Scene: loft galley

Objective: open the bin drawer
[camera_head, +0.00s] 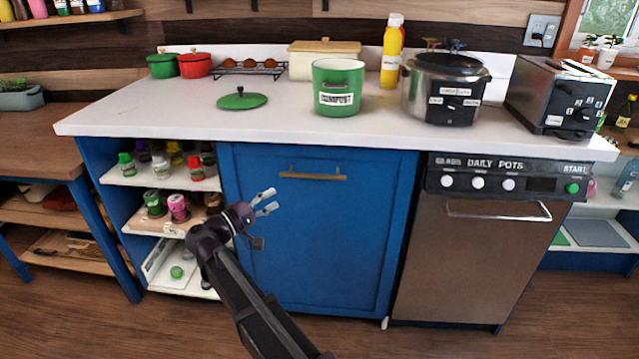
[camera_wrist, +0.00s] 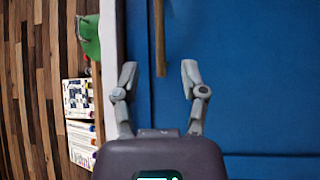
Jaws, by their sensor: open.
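The blue drawer front (camera_head: 310,245), which I take as the bin drawer, is flush in the counter between the open shelves and the dishwasher. Its brass bar handle (camera_head: 313,176) runs level near the top. My gripper (camera_head: 271,200) is open and empty, in front of the drawer's left part, below and left of the handle in the head view. In the wrist view, turned sideways, the handle (camera_wrist: 160,35) appears as an upright bar, its near end showing between the fingertips of my gripper (camera_wrist: 159,68). I see no contact; the depth gap is unclear.
The white countertop (camera_head: 270,120) overhangs above, with a green compost pot (camera_head: 338,88) and green lid (camera_head: 242,100). Open shelves (camera_head: 165,185) with jars stand left of the drawer. A dishwasher (camera_head: 475,250) with a bar handle is right. The floor in front looks clear.

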